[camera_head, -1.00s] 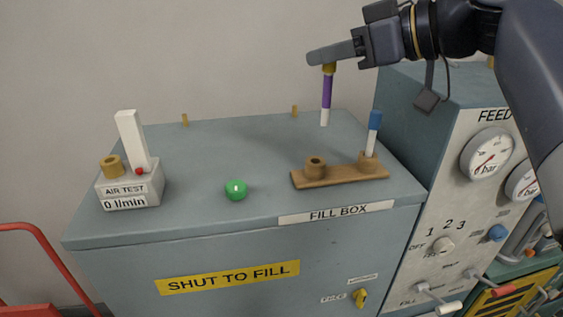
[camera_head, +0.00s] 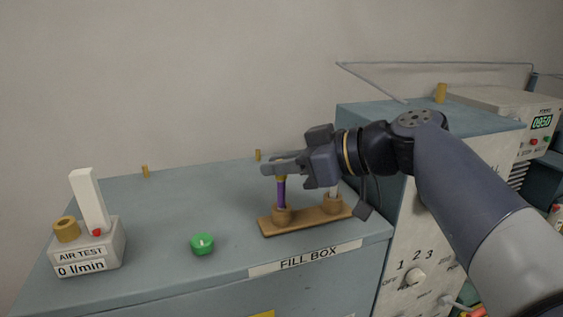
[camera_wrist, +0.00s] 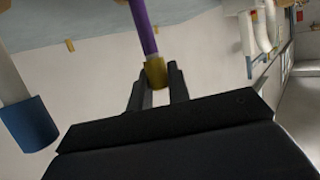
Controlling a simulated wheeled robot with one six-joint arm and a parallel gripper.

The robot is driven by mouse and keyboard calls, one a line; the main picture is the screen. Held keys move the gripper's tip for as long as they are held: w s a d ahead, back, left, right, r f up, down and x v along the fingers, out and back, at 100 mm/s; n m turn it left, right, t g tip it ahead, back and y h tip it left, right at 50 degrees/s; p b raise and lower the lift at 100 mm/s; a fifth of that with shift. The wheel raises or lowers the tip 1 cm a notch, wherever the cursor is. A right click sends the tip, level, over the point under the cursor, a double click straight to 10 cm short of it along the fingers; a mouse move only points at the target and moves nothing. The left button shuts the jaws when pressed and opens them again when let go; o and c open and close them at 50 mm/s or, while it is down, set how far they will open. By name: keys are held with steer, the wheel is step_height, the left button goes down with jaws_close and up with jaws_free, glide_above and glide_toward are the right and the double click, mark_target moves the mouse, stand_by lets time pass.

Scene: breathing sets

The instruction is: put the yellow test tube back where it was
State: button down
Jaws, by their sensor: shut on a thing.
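The yellow test tube, with a yellow cap and a purple body (camera_head: 282,194), hangs upright from my gripper (camera_head: 278,168) at the left cup (camera_head: 282,214) of the wooden rack (camera_head: 305,222). Its white lower end is hidden; it looks to be inside the cup, though its depth cannot be told. In the wrist view my gripper (camera_wrist: 157,88) is shut on the yellow cap (camera_wrist: 156,73), and the purple body (camera_wrist: 143,27) runs away from it.
A white tube (camera_head: 333,192) stands in the rack's right cup, its top hidden behind my gripper. Its blue cap (camera_wrist: 30,124) shows in the wrist view. A green button (camera_head: 203,244) and an air test unit (camera_head: 88,250) stand left on the fill box (camera_head: 165,215).

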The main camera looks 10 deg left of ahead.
steer(key=shift+f, duration=0.2)
steer(key=c, duration=1.3)
jaws_free()
steer(key=shift+c, duration=0.2)
steer(key=shift+r, duration=0.1)
steer(key=shift+r, duration=0.2)
steer(key=b+v, duration=0.2)
steer(key=v, duration=1)
steer(key=shift+a+f, duration=0.1)
steer(key=shift+a, duration=0.05)
